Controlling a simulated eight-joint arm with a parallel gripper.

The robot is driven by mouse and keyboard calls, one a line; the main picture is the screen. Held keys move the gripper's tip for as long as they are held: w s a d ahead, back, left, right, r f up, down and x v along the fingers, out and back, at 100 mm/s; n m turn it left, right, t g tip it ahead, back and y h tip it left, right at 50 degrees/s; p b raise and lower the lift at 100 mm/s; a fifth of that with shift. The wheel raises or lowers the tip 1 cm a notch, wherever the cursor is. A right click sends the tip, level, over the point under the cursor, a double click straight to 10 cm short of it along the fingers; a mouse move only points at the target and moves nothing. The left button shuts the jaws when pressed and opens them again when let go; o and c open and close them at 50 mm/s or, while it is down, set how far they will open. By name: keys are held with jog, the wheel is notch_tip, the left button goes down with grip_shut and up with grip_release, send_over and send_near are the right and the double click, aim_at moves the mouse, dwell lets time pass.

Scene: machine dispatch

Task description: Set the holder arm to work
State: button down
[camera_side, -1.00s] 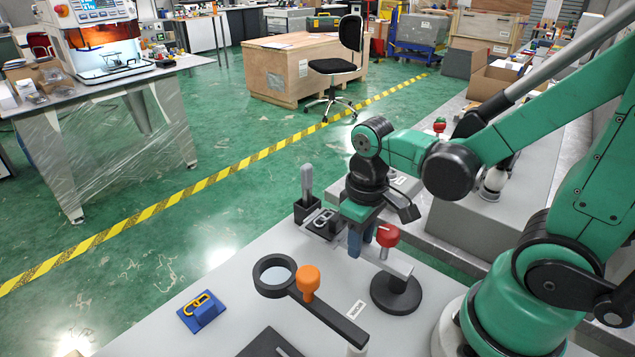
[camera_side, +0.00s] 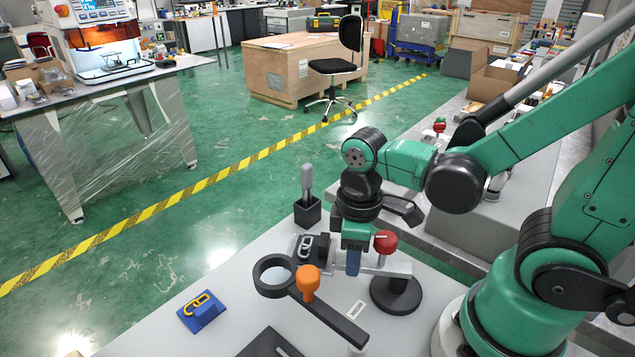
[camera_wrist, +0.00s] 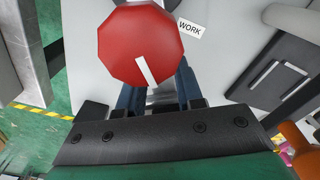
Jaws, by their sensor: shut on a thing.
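The holder arm is a grey bar (camera_side: 398,268) on a round black base (camera_side: 396,296). A red knob (camera_side: 386,242) with a white line stands on it; this knob (camera_wrist: 140,45) covers much of the wrist view. A black block with a pale link mark (camera_side: 306,247) sits at the bar's far left end. My gripper (camera_side: 353,262) points down with its blue fingers shut on the bar, left of the red knob. In the wrist view the fingertips are partly hidden behind the knob. A WORK label (camera_wrist: 190,28) lies on the table beside the knob; it also shows in the side view (camera_side: 356,310).
A black ring lens arm (camera_side: 333,318) with an orange knob (camera_side: 309,279) stands close in front of the bar. A grey handle sits in a black holder (camera_side: 307,212) behind. A blue block with a yellow link (camera_side: 204,314) lies on clear table at left.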

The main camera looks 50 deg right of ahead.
jog(key=shift+s+a+n, duration=0.25)
jog(key=shift+a+n, duration=0.2)
jog(key=shift+n, duration=0.45)
jog(key=shift+s+a, duration=0.1)
jog(key=shift+a, duration=0.05)
jog(key=c, duration=0.6)
grip_release()
jog(key=shift+o, duration=0.2)
jog(key=shift+r, duration=2.8)
jog(key=w+d+r+m+t, duration=0.3)
jog(key=w+m+t, duration=0.3)
jog(key=m+t, duration=0.1)
jog(key=shift+m, duration=0.4)
